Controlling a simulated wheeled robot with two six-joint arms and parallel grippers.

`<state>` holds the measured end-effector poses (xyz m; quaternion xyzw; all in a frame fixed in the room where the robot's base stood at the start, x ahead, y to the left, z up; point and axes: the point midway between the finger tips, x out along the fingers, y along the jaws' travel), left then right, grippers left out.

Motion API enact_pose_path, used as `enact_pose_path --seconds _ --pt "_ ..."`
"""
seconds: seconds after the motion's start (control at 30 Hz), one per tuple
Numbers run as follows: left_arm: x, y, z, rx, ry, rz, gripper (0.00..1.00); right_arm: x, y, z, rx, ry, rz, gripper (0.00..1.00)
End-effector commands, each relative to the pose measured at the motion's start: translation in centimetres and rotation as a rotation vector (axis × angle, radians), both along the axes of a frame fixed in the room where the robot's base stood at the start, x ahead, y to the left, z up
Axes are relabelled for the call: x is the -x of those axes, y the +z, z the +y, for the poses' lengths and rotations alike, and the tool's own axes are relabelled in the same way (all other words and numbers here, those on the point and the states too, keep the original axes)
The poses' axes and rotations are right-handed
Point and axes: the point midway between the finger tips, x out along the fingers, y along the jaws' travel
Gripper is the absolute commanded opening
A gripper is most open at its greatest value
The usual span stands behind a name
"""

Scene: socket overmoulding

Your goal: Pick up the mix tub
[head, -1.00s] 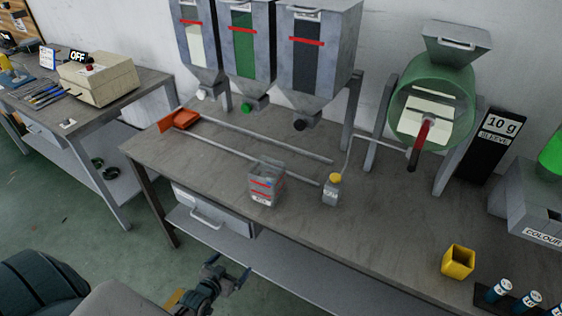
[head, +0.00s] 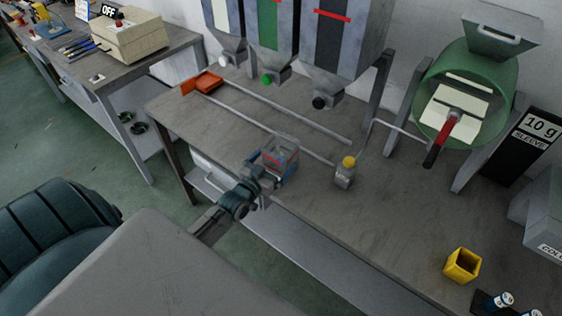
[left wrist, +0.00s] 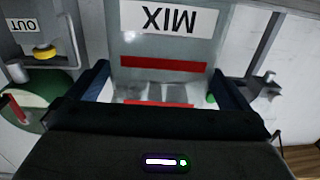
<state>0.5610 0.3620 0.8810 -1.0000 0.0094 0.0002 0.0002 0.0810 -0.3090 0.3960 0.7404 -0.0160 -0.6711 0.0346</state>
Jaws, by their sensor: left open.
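The mix tub (head: 283,158) is a small clear-grey box with red bands, upright near the front edge of the workbench. My left gripper (head: 264,172) is at the tub's near left side in the head view and hides part of it. In the left wrist view the tub (left wrist: 165,50) shows large and upside down, with its white MIX label and red bands. It stands between the two open fingers of my left gripper (left wrist: 160,80). I cannot tell whether the fingers touch it. My right gripper is not in view.
Hoppers (head: 340,45) and a green drum (head: 465,95) stand at the back. A yellow cup (head: 462,265) is at the front right.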

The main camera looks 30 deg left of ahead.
Motion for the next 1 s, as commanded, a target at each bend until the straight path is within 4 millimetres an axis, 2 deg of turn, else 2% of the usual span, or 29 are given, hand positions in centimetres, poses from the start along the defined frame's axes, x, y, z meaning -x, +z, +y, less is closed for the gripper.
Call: enact_pose_path --seconds 0.1,0.2,0.5,0.53,0.73,1.0 --pt "-2.0 -0.6 0.0 0.000 0.001 -0.003 1.00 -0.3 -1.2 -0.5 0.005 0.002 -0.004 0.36" --pt "-3.2 -0.6 0.0 -0.001 0.000 -0.003 1.00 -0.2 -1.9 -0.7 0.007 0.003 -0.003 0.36" --pt "-3.8 -0.3 0.0 0.000 0.001 0.001 1.00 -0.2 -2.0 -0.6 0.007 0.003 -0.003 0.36" --pt "-3.8 -0.3 0.0 0.000 0.001 0.001 0.98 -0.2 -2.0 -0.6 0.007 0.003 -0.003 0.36" --pt "-3.8 -0.3 0.0 0.000 0.001 0.000 0.60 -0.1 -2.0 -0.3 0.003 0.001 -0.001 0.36" --pt "-3.8 -0.3 0.0 0.000 0.001 0.000 0.60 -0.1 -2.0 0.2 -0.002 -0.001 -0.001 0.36"
